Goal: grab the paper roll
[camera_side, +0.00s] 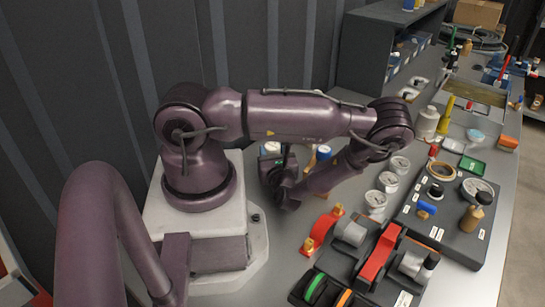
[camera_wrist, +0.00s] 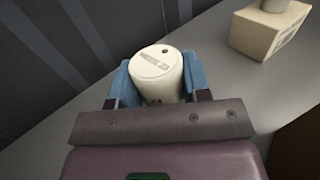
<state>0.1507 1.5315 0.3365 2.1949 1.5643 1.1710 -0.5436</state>
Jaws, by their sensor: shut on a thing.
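My gripper (camera_wrist: 157,82) shows in the wrist view, with one blue finger on each side of a white cylinder (camera_wrist: 157,66). The jaws are shut on it. Its pale end has a printed mark and a small dark spot; its lower part is hidden by the gripper. It may be the paper roll, but I cannot be sure. In the side view my gripper (camera_side: 277,174) is beside the table's left edge, partly hidden by my arm, and what it holds is unclear there.
A black tray (camera_side: 340,264) with red and orange parts is at the front. A grey shelf (camera_side: 366,42) stands at the back. In the wrist view, a cream block (camera_wrist: 262,36) is at upper right.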

